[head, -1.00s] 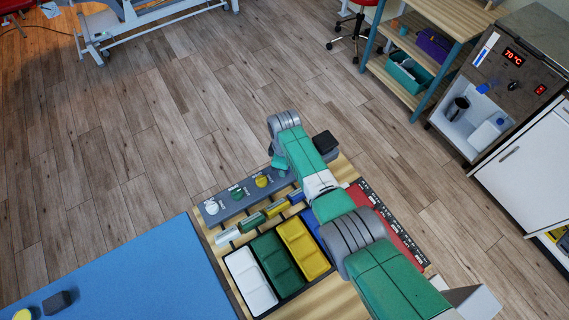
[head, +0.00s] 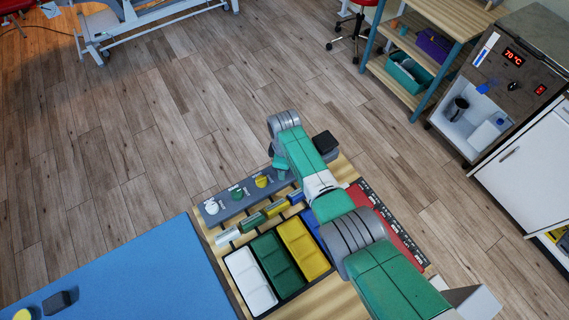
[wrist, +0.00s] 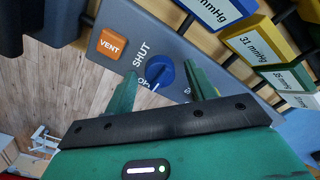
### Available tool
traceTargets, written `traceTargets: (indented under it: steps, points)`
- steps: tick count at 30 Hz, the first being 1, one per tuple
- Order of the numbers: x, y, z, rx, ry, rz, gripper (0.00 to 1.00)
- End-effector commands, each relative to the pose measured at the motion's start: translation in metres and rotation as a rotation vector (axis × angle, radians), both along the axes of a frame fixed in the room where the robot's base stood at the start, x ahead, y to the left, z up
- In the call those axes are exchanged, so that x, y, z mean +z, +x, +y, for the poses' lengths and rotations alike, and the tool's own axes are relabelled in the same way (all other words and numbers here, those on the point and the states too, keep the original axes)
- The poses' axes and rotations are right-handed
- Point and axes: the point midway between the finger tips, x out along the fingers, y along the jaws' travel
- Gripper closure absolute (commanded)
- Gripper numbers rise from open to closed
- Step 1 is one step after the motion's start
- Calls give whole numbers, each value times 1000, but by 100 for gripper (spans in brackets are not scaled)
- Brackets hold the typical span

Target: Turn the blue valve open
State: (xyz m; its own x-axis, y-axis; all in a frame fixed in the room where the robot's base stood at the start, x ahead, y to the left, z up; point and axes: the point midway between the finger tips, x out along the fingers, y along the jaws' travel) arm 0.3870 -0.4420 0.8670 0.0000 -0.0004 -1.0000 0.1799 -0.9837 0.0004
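The blue valve (wrist: 159,71) is a round knob on a grey panel (wrist: 182,48) in the wrist view. The word SHUT is printed beside it, and a small white mark shows on its lower edge, away from that word. More lettering below the knob is partly hidden by a finger. My gripper (wrist: 161,68) is open, with one green finger on each side of the knob and a gap visible on both sides. In the head view my arm hides the blue valve; white, green and yellow knobs (head: 262,181) show on the same panel (head: 225,207).
An orange VENT button (wrist: 110,44) sits near the knob.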

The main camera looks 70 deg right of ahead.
Motion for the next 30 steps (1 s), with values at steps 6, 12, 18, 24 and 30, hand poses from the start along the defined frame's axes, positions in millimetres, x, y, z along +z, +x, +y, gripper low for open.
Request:
traceTargets:
  steps: [6, 12, 18, 24, 30]
  points:
    - [17, 0, 0, 0, -1, -2, 45]
    - [58, 0, 0, 0, -1, -2, 45]
    - [77, 0, 0, 0, 0, 0, 45]
    - [78, 0, 0, 0, 0, 1, 45]
    - [78, 0, 0, 0, 0, 0, 45]
